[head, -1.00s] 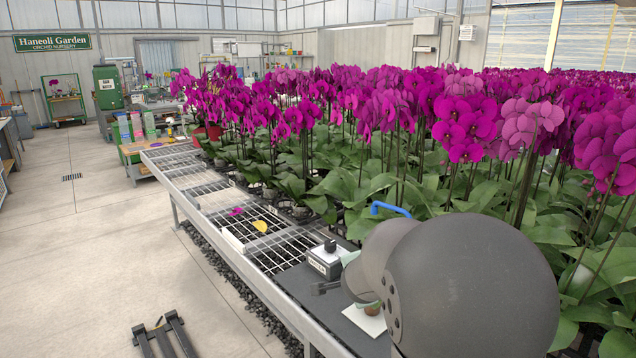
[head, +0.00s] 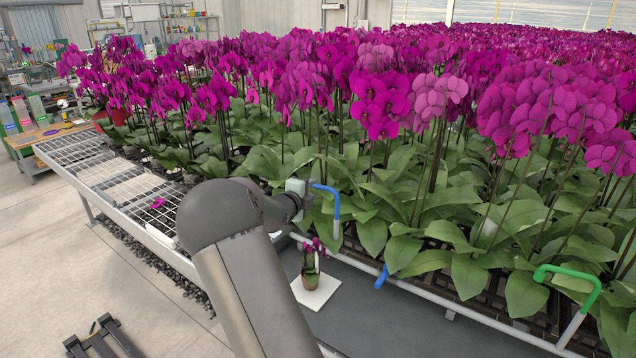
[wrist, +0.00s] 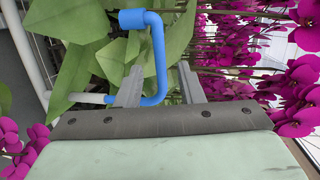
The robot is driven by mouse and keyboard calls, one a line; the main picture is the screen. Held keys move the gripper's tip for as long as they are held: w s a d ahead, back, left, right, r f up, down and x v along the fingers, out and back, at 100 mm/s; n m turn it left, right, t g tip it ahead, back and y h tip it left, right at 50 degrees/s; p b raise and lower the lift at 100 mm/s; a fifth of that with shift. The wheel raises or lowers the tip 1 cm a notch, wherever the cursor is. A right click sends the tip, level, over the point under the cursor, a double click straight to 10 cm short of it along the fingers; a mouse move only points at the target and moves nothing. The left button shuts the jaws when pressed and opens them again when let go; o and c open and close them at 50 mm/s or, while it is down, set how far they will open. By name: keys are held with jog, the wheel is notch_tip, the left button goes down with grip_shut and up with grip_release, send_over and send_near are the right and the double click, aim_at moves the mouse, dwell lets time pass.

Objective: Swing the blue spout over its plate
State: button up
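The blue spout (head: 329,189) is a bent tube on a pale upright pipe at the bench's plant-side edge in the head view. It also shows in the wrist view (wrist: 158,58), with its wider end at the upper left. My gripper (wrist: 160,69) is open, with one finger on each side of the spout's straight run. I cannot tell whether either finger touches it. In the head view my wrist hides part of this spot. A white square plate (head: 327,291) lies on the dark bench top, below the spout and a little left. A small potted orchid (head: 310,265) stands on it.
A green spout (head: 567,270) stands at the far right. A short blue piece (head: 382,277) shows at the bench rail, right of the plate. Dense orchids (head: 430,190) fill the area behind. Wire mesh bench (head: 85,150) extends left. Dark bench top right of the plate is clear.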

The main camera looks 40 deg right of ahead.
aim_at(315, 187)
jog(key=p+x, duration=0.1)
jog(key=x, duration=0.5)
jog(key=shift+w+d, duration=0.25)
jog(key=shift+d, duration=0.1)
jog(key=shift+f, duration=0.1)
grip_shut()
